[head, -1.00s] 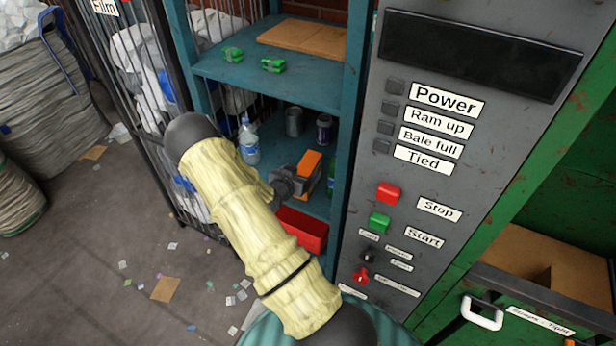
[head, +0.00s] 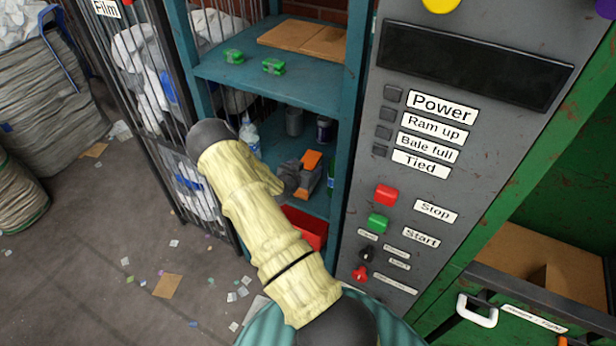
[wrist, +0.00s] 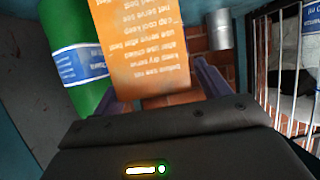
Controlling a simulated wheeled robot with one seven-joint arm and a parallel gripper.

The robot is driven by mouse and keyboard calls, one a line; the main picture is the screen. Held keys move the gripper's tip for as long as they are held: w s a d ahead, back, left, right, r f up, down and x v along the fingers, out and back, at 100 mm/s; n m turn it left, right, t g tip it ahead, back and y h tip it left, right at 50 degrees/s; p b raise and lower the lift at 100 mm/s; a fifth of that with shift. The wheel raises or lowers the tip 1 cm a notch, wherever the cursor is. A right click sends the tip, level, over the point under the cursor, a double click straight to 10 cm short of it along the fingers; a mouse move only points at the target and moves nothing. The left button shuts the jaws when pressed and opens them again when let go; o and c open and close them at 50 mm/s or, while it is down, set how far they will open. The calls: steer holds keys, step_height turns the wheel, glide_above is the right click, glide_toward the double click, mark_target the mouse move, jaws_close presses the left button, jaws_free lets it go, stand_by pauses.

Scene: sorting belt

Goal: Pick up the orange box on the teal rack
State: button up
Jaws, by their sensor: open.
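The orange box (head: 312,159) stands on the lower shelf of the teal rack (head: 262,85), partly hidden by my gripper (head: 309,178) in the head view. In the wrist view the orange box (wrist: 145,45), with printed lines of text, fills the upper middle and runs out of the top. My gripper (wrist: 158,85) is open there, with one finger on each side of the box's near end. I cannot tell whether either finger touches it.
A green bottle (wrist: 75,55) with a blue label is close on the left in the wrist view. A silver can (wrist: 222,38) is to the right. In the head view a clear bottle (head: 250,136) and a dark can (head: 324,130) share the shelf. A red bin (head: 308,228) is below.

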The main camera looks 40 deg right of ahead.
steer(key=shift+c, duration=0.2)
steer(key=c, duration=1.2)
steer(key=shift+r, duration=0.1)
step_height(320, 180, up, 10)
steer(key=shift+f+b, duration=0.1)
steer(key=shift+b, duration=1.05)
